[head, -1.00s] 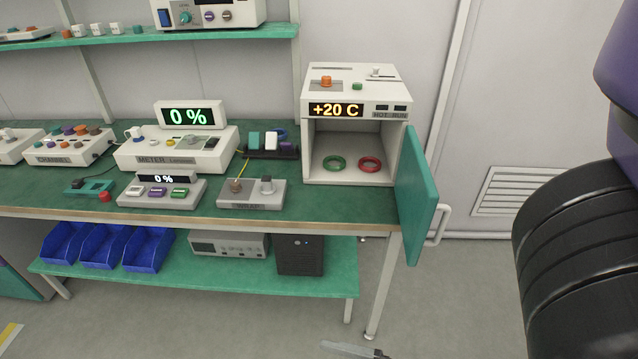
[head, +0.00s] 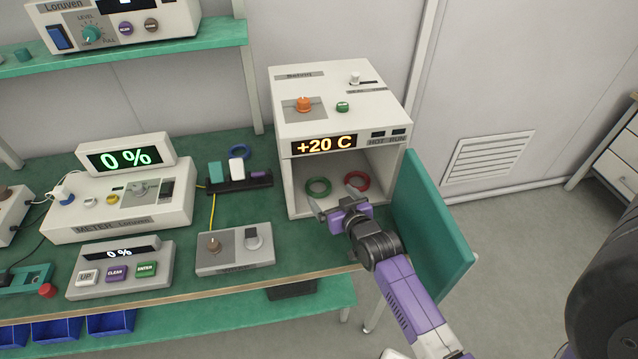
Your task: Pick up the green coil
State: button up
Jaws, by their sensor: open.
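The green coil (head: 318,179) is a ring on the floor of the open white oven-like box, on the left side. My gripper (head: 336,194) is at the mouth of the box, in front of the coils. Its jaws are open and look empty. One finger is close in front of the green coil in the picture; I cannot tell whether they touch. The other finger partly covers the red coil (head: 362,177).
The white box (head: 280,128) reads +20 C. Its teal door (head: 434,222) stands open just right of my arm. A grey two-knob unit (head: 234,262) is to the left on the green bench (head: 300,242).

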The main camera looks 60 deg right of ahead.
aim_at(315, 181)
jog(key=shift+a+p+x, duration=0.15)
jog(key=shift+p+x, duration=0.05)
jog(key=shift+x, duration=1.65)
jog(key=shift+a+p+x, duration=0.15)
jog(key=shift+x, duration=1.75)
jog(key=shift+w+f, duration=0.1)
jog(key=shift+w, duration=0.05)
jog(key=c, duration=1.4)
jog(key=shift+c, duration=0.2)
